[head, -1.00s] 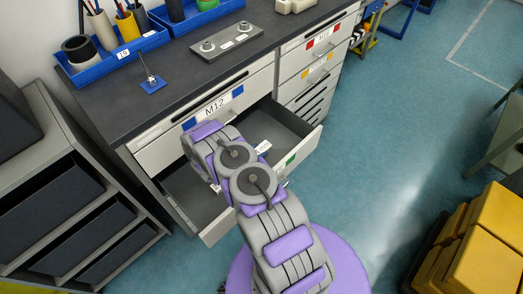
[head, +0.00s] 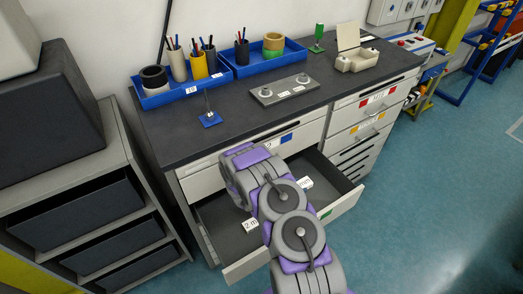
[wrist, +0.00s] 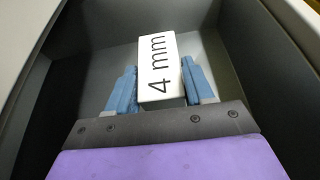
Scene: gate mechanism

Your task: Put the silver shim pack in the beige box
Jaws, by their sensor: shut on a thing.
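In the wrist view my gripper (wrist: 159,68) has its two blue fingers on either side of a block with a white face marked "4 mm" (wrist: 160,65). It is shut on this block, inside a grey drawer. I cannot tell from its white face whether it is the silver shim pack. In the head view my arm bends over the open drawer (head: 344,203) and the gripper is hidden. A beige box (head: 357,61) with its lid raised stands on the dark bench top at the back right.
In the drawer show a "2 m…" label (head: 250,224) and another white label (head: 305,183). Bench room is free before the box.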

